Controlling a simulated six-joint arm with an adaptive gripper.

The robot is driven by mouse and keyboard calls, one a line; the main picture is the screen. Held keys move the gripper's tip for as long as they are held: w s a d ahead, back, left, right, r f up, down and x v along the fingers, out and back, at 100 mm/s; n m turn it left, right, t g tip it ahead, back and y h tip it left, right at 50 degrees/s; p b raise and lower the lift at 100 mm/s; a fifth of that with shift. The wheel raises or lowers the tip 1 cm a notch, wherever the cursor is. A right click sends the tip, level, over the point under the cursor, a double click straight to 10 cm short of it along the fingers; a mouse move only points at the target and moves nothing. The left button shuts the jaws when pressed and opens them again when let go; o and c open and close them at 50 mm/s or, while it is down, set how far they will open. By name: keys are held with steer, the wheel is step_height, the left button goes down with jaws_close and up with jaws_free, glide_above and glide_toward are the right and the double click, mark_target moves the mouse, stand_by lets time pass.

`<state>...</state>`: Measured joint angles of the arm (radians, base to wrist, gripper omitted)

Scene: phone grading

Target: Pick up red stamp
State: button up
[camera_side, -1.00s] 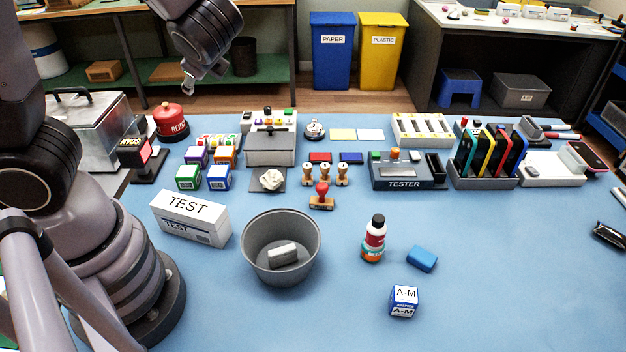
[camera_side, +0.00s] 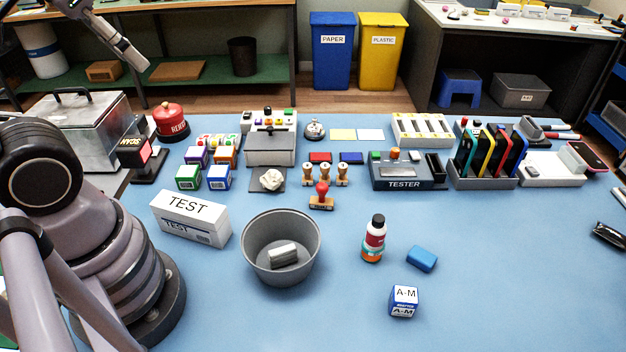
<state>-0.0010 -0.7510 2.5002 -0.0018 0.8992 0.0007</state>
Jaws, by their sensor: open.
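The red stamp (camera_side: 322,196) stands upright on the blue table, with a red knob handle and a wooden base. It is just in front of a row of wooden-handled stamps (camera_side: 325,173). My gripper (camera_side: 140,62) is at the upper left, raised high and far from the red stamp. It is open, and nothing shows between its fingers.
A grey bowl (camera_side: 250,232) with a light block inside stands in front of the stamp. A TEST box (camera_side: 189,218) is to the left, and a tester (camera_side: 402,172) to the right. A bottle (camera_side: 374,238), a blue block (camera_side: 422,258) and an A-M cube (camera_side: 404,301) stand at front right.

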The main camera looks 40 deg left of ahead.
stand_by(0.4)
steer(key=shift+o, duration=1.1)
